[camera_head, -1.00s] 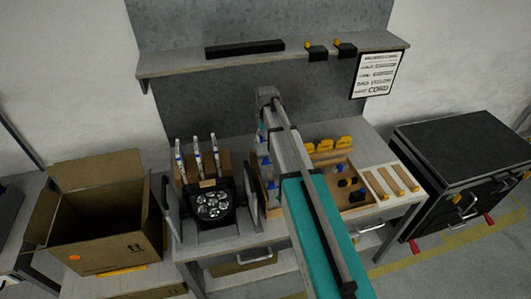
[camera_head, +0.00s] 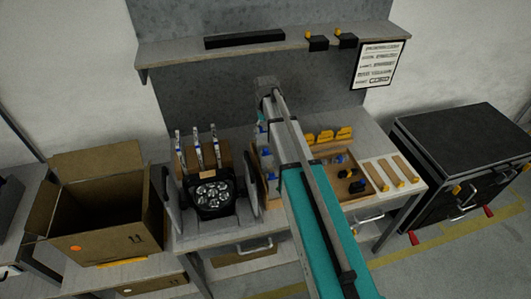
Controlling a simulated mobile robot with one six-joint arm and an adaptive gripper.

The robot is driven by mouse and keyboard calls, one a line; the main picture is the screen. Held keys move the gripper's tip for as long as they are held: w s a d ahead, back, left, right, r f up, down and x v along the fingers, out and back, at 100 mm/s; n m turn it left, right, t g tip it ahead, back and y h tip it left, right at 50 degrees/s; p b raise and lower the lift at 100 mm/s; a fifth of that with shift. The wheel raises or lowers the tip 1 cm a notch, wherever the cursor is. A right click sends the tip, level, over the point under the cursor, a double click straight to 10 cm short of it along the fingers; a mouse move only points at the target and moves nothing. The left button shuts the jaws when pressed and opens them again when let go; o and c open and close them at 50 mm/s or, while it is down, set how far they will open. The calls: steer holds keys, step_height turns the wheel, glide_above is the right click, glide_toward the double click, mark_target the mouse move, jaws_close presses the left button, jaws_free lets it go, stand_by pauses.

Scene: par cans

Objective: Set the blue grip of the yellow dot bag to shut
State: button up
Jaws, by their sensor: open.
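I cannot make out a yellow dot bag or its blue grip for certain. Small blue parts (camera_head: 266,152) show just left of my arm above the bench, partly covered by it. Several upright white pieces with blue marks (camera_head: 197,150) stand in a rack behind the round black par can (camera_head: 213,192). My arm reaches from the lower right up across the bench, and its far joint is near the back panel. My gripper does not show; the arm hides that area.
A wooden tray (camera_head: 373,188) with small black and blue parts lies right of my arm, with yellow tabs (camera_head: 326,135) behind. An open cardboard box (camera_head: 105,222) stands left. A shelf (camera_head: 180,61) overhangs the bench. A black cabinet (camera_head: 462,145) stands right.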

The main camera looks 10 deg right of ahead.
mark_target(266, 150)
steer(key=shift+f+b, duration=5.95)
steer(key=shift+f, duration=0.3)
jaws_close()
